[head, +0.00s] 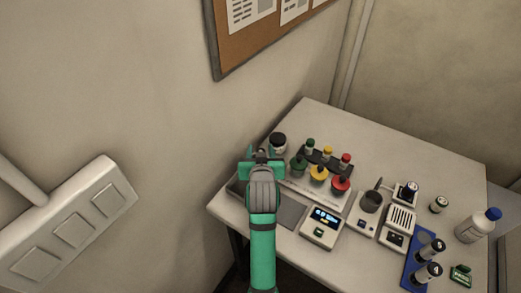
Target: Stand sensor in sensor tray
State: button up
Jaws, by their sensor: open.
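My gripper (262,156) is over the left corner of the table, jaws apart, with my green and grey arm below it in the head view. A dark-capped jar (278,143) stands just beyond it. A blue tray (411,270) lies at the right front and holds dark upright cylinders (432,250) with pale tops. I cannot tell for sure which thing is the sensor or which is the sensor tray.
The table's back right is clear.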

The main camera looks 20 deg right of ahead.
jog(key=v, duration=1.1)
